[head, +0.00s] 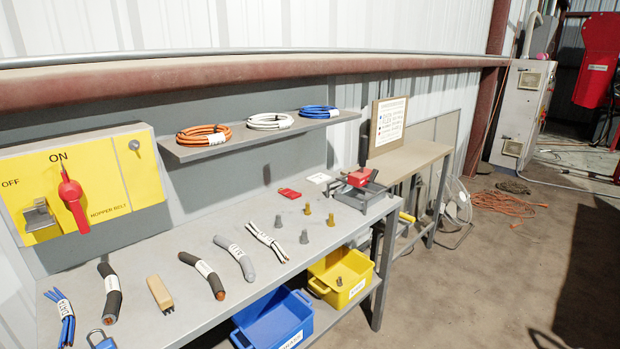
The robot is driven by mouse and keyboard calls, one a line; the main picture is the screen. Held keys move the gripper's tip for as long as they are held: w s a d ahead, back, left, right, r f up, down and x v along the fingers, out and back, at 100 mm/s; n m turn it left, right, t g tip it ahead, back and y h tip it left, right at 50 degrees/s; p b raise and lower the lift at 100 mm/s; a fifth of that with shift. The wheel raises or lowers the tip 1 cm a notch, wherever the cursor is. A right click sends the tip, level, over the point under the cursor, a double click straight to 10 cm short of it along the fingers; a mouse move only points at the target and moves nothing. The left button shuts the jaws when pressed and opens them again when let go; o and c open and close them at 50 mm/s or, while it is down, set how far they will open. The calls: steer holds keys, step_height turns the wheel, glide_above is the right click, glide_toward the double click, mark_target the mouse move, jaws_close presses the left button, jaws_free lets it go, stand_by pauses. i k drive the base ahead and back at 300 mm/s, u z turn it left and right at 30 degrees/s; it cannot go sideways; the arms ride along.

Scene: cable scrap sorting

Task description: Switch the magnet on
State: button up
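A yellow switch panel (108,170) is on the wall at the left, marked OFF, ON and HOPPER BELT. Its red handle (72,198) stands nearly upright, with its narrow upper end just below the word ON. A grey metal hasp-like part (38,216) sits under OFF. A small round grey knob or lock (134,145) is at the panel's upper right. On the bench's far end stands a red and grey device (358,178) with an upright black lever (363,150). I cannot read the word magnet on anything. My gripper is not in view.
The grey bench (190,320) holds several cable pieces, a tan block (159,293), a blue padlock (101,340), a red tag (290,193) and small metal pegs. A shelf (180,150) with cable coils is above; blue (262,322) and yellow (335,285) bins are below. Floor (480,290) at right is mostly clear.

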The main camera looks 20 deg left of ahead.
mark_target(373, 176)
steer(key=u, duration=0.4)
steer(key=i, duration=1)
steer(key=u, duration=0.3)
steer(key=k, duration=1.2)
steer(key=z, duration=0.5)
steer(key=i, duration=1.2)
steer(key=z, duration=0.2)
